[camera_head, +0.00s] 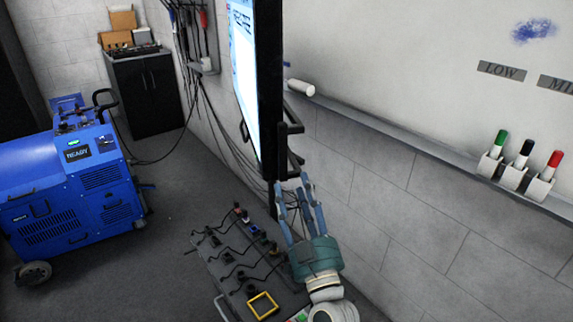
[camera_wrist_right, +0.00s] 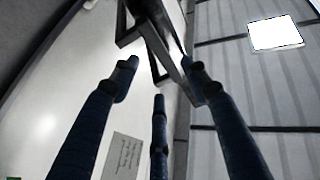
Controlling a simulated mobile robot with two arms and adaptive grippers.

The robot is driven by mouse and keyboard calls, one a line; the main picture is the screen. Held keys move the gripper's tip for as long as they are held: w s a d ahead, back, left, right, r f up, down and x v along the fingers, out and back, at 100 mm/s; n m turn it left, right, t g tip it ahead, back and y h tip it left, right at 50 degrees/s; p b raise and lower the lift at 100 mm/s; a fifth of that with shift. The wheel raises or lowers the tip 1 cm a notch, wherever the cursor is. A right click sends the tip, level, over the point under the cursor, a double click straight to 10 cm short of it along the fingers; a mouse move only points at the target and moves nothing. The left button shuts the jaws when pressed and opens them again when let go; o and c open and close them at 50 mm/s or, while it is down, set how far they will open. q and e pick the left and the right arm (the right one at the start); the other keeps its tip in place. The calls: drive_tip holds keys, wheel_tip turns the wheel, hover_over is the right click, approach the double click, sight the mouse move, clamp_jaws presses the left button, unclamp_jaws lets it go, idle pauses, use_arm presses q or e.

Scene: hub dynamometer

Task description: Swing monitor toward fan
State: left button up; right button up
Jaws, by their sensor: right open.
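The monitor (camera_head: 268,85) is a thin dark panel seen nearly edge-on in the head view, its lit screen facing left. A black bracket or handle (camera_head: 297,128) stands out from its right side. The bracket also shows in the right wrist view (camera_wrist_right: 125,38). My right gripper (camera_head: 292,190) is open and empty, its blue fingers pointing up just below the bracket. In the wrist view the fingers spread around the bracket's lower end; I cannot tell whether they touch. The blue wheeled machine (camera_head: 50,175) at left, with a READY display, appears to be the fan. My left gripper is out of view.
A ledge (camera_head: 400,150) with marker holders (camera_head: 512,177) runs along the right wall. A black cabinet (camera_head: 148,95) stands at the back. The floor between fan and cart is clear.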

sight(286, 159)
drive_tip(key=p+x, duration=0.1)
drive_tip(key=x, duration=0.8)
drive_tip(key=shift+w+p, duration=0.35)
drive_tip(key=shift+w+a+r, duration=0.15)
drive_tip(key=shift+w, duration=0.35)
clamp_jaws()
